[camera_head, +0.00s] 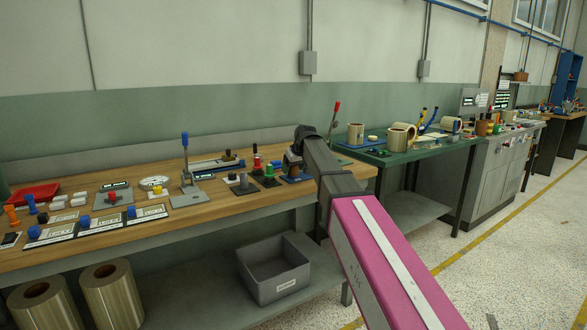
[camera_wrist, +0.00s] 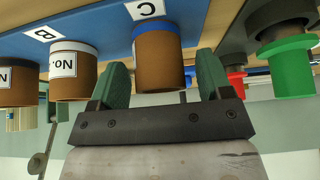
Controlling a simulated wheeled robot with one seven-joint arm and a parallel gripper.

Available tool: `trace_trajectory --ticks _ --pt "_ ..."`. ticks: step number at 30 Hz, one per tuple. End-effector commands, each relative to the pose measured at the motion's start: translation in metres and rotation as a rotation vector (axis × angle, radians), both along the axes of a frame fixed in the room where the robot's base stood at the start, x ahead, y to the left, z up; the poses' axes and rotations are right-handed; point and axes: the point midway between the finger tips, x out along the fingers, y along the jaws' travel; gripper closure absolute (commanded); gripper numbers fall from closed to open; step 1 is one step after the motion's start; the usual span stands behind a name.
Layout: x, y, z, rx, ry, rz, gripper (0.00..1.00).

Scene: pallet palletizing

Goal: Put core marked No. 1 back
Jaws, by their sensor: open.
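In the wrist view, a brown core with a blue band (camera_wrist: 157,65) stands at the label C (camera_wrist: 150,9) on a blue board (camera_wrist: 100,25). My open gripper (camera_wrist: 163,70) has its green fingers on either side of this core, with a wider gap on the right; contact cannot be told. No number shows on it. Beside it, at label B, is a brown core with a white "No." tag (camera_wrist: 62,65); its digit is unreadable. Another tagged core (camera_wrist: 15,82) is cut off at the left edge. In the head view, my arm mostly hides the gripper and the blue board (camera_head: 293,179).
A green part (camera_wrist: 290,70) and a red part (camera_wrist: 237,80) stand to the right in the wrist view. In the head view, the wooden bench (camera_head: 150,222) holds several fixtures, a red tray (camera_head: 36,194) and labelled plates. A grey bin (camera_head: 278,280) sits below.

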Motion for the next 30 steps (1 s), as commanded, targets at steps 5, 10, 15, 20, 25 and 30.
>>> trace_trajectory --ticks 5,10,15,20,25,30 --pt "0.0 0.0 0.008 0.0 0.0 0.0 0.28" --pt "-0.01 -0.007 0.032 0.0 -0.002 0.0 0.28" --pt "-0.024 -0.016 0.061 0.0 -0.001 -0.001 0.28" --pt "-0.036 -0.024 0.086 0.001 -0.001 0.0 0.28" --pt "-0.045 -0.03 0.105 0.0 0.0 0.0 0.28" --pt "-0.049 -0.033 0.115 0.001 -0.001 0.0 0.28"
